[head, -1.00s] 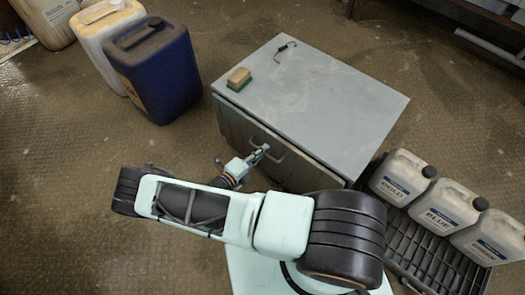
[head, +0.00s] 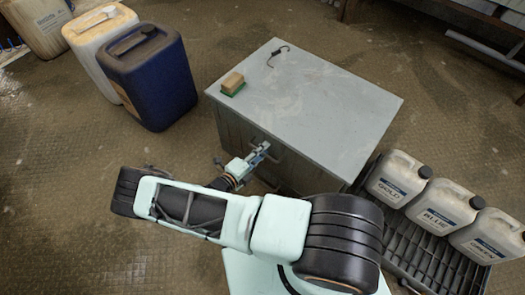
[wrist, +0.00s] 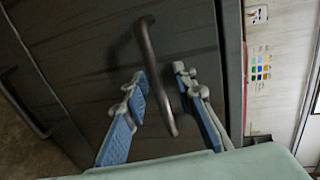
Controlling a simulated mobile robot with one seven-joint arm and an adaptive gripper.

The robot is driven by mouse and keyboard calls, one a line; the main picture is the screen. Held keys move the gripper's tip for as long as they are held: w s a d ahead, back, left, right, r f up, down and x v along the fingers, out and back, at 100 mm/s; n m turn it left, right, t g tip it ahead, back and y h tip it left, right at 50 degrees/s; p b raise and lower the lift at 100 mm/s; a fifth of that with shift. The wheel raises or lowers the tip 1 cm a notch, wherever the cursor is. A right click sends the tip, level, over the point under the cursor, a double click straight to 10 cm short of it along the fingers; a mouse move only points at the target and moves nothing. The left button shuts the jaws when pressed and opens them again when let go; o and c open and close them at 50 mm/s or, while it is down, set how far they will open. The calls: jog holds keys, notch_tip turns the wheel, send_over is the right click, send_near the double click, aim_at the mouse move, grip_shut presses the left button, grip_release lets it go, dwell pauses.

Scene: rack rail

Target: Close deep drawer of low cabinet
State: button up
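The low cabinet (head: 320,95) stands in the middle of the head view, with a grey top and a dark front facing my arm. The wrist view shows a dark drawer front (wrist: 85,40) with a bar handle (wrist: 155,75). My gripper (wrist: 160,76) is open, with one blue-padded finger on each side of that handle. The fingers look apart from the bar. In the head view my gripper (head: 262,152) is at the cabinet front, partly covering the handle. No drawer inside shows, and how far any drawer stands out is hard to tell.
A second handle (wrist: 25,105) is at left in the wrist view. A sponge (head: 233,84) and a dark hook (head: 278,55) lie on the cabinet top.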

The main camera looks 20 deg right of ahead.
jog(key=v, duration=1.2)
